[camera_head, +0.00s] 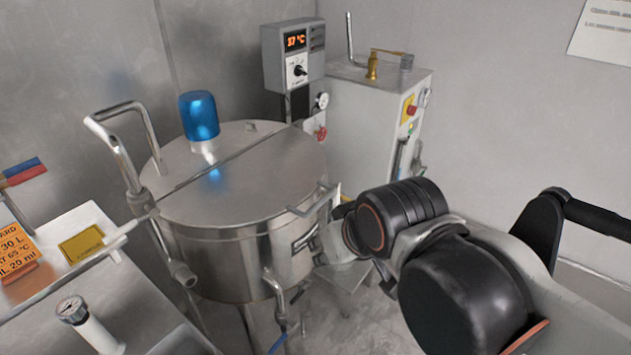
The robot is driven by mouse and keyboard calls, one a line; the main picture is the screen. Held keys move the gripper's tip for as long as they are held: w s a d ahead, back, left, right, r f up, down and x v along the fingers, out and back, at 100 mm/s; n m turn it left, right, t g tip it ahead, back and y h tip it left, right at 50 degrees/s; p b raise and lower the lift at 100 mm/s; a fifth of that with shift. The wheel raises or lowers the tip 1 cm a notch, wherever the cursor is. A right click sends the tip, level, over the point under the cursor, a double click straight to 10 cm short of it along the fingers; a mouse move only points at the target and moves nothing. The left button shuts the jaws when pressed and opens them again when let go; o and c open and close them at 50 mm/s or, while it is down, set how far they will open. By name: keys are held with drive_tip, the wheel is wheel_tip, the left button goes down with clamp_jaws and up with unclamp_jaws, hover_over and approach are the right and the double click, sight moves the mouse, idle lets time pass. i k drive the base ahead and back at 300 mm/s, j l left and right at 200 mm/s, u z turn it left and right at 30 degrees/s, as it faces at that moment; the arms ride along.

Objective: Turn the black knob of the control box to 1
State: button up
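The grey control box (294,56) is mounted at the back, above and behind the steel vessel. It has a lit orange display reading a temperature in °C. The black knob (299,70) sits on a white plate below the display; its markings are too small to read, so I cannot tell its setting. My arm reaches in from the lower right. My gripper (306,239) is in front of the vessel's right side, well below and nearer than the control box, apart from the knob. Its fingers are small and partly hidden, so I cannot tell whether they are open.
A large steel vessel (240,185) with a blue beacon (199,115) on its lid fills the middle. A white cabinet (360,115) with a brass valve on top and a red button stands behind right. A table (75,265) with labels is at left.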

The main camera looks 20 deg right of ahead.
sight(298, 70)
drive_tip(key=i+l+u, duration=0.15)
drive_tip(key=i+l, duration=0.2)
drive_tip(key=i+l+u, duration=0.15)
drive_tip(key=i+l, duration=0.2)
drive_tip(key=l, duration=0.15)
